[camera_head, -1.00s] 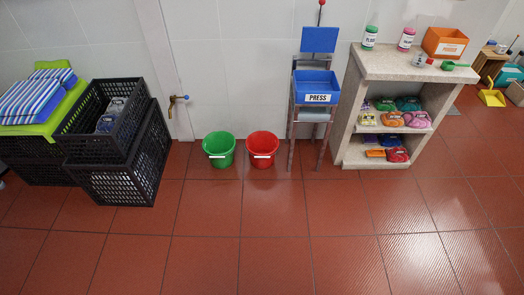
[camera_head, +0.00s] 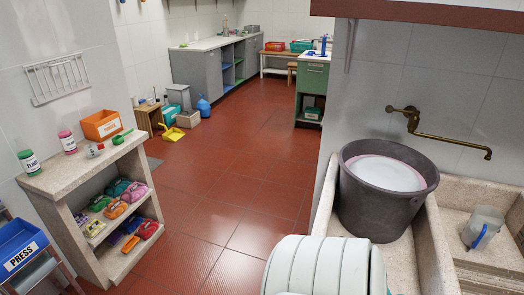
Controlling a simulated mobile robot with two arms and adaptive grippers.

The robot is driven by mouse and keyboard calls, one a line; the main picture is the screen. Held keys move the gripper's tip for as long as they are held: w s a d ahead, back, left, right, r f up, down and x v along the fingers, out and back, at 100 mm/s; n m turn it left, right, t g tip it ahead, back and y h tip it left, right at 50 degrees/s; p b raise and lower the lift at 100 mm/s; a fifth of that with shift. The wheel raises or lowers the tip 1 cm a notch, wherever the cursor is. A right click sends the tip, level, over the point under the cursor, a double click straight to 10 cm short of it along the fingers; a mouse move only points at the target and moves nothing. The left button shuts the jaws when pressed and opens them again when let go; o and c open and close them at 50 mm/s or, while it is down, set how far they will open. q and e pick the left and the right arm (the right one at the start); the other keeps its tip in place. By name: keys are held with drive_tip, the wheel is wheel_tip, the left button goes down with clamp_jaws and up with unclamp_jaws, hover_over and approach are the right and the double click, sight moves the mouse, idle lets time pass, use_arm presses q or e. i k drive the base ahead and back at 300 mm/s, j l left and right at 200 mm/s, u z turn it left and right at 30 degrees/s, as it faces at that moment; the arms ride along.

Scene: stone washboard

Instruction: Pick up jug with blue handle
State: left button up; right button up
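A translucent grey jug (camera_head: 486,220) with a blue handle (camera_head: 479,236) is at the right side of the head view. It stands in the right basin of the stone sink (camera_head: 435,250), close to the ribbed stone slope at the front. Its handle faces left and toward me. Neither of my grippers is in view.
A large dark grey tub (camera_head: 378,207) with pale contents stands in the left basin, left of the jug. A brass tap (camera_head: 440,136) reaches over the sink. A pale ribbed rounded object (camera_head: 322,268) fills the bottom centre. A stone shelf (camera_head: 85,172) stands left; red floor (camera_head: 225,200) is clear.

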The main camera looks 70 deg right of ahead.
sight(485, 222)
drive_tip(key=z, duration=3.9)
